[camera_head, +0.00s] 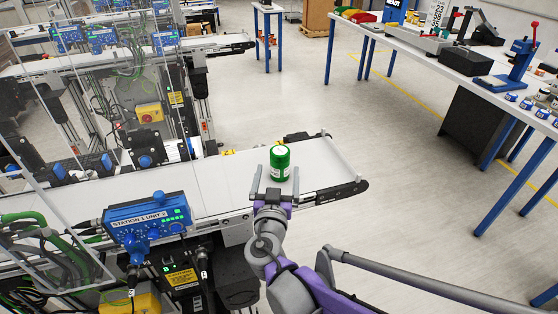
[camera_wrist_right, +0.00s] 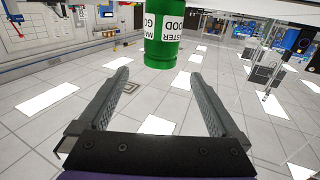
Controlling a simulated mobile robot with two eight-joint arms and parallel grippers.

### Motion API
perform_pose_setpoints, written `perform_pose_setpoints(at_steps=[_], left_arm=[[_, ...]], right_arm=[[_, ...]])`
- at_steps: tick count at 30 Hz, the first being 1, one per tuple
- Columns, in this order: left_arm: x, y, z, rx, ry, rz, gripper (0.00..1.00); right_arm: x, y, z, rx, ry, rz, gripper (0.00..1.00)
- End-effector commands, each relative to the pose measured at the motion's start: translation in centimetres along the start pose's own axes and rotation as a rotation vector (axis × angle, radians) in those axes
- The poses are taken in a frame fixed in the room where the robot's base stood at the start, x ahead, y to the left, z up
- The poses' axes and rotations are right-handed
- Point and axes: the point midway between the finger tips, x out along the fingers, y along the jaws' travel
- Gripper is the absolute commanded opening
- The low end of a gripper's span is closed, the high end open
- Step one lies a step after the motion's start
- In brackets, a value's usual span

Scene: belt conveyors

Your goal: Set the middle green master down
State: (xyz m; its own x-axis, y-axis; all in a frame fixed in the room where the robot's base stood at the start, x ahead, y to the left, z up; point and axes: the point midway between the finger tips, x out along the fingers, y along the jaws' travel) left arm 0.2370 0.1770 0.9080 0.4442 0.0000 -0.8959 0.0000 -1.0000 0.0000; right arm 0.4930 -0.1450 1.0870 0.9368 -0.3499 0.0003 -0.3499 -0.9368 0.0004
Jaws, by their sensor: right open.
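The green master (camera_head: 280,163) is a green can with a white label. It stands upright on the white belt (camera_head: 225,178), near the belt's right end. My right gripper (camera_head: 277,172) is low over the belt's front edge, with its fingers spread on either side of the can's near side. In the right wrist view, which shows upside down, the green can (camera_wrist_right: 163,40) is centred at and beyond the open fingertips (camera_wrist_right: 159,74), with a clear gap to each finger. No finger touches it. My left gripper is not in view.
A blue station unit (camera_head: 147,220) stands at the belt's near left side. Transparent panels and machinery (camera_head: 140,90) are behind it at left. A workbench (camera_head: 425,45) with tools stands at right. The floor between is clear.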

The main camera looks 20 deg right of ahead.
Motion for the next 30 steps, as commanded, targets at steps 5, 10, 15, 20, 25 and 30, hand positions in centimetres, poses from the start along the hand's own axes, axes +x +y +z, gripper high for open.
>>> perform_pose_setpoints(at_steps=[5, 10, 15, 20, 25, 30], left_arm=[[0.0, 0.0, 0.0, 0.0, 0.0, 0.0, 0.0], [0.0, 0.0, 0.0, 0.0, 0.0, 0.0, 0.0], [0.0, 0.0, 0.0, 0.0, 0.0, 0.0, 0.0], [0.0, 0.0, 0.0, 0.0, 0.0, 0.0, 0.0], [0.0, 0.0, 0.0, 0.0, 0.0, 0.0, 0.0], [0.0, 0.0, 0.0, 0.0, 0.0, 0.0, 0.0]], right_arm=[[-2.8, -0.1, 0.0, 0.001, 0.0, -0.002, 0.99], [-3.8, 0.0, 0.0, 0.0, 0.001, 0.0, 0.99], [-3.9, 1.1, 0.5, -0.015, -0.032, 0.024, 0.99], [-5.1, 6.6, 3.9, -0.093, -0.229, 0.125, 0.99], [-9.6, 12.6, 9.9, -0.191, -0.585, 0.158, 0.99], [-15.9, 14.5, 15.0, -0.228, -0.9, 0.02, 0.99]])
